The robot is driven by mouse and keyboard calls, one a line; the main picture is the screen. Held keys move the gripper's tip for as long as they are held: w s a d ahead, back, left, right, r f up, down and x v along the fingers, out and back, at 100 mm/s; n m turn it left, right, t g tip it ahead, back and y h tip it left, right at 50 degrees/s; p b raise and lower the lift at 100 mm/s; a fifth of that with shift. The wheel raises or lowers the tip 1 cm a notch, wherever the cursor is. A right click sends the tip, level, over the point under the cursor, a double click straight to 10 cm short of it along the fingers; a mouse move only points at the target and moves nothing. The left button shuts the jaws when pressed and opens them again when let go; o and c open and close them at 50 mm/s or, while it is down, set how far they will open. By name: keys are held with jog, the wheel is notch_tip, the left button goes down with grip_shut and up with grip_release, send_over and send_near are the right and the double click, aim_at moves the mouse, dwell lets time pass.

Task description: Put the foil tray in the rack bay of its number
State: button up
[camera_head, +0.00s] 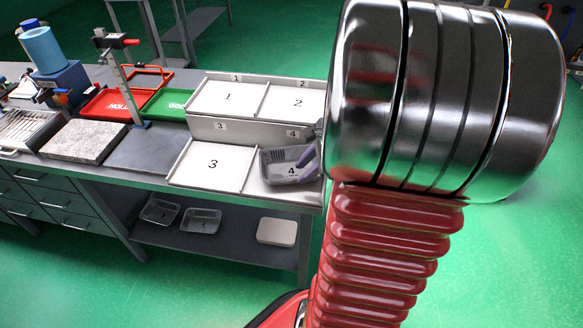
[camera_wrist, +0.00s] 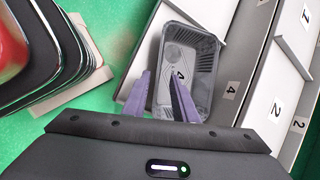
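The foil tray (camera_wrist: 203,50) is a grey, see-through, rounded rectangular tray. It sits in the lower right bay of the rack, bay 4, where the head view also shows it (camera_head: 272,168). A number 4 shows within it; I cannot tell whether it is on the tray or on the floor beneath. My gripper (camera_wrist: 161,78) has two purple fingers spread apart. One finger is at the tray's side wall and the other reaches over its inside; whether they touch is unclear. In the head view my gripper (camera_head: 309,152) is at the tray's right side, partly hidden by my arm.
The rack (camera_head: 205,127) has white bay floors; bays 1, 2 and 3 are empty. Low dividers and raised edges separate the bays. A red tray (camera_head: 108,104) and a green tray (camera_head: 166,105) lie to the left. Two clear trays (camera_head: 201,220) and a pale box (camera_head: 277,231) rest on the lower shelf.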

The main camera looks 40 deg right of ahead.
jog(key=shift+f, duration=0.1)
jog(key=shift+x, duration=2.5)
jog(key=shift+d, duration=0.15)
grip_shut()
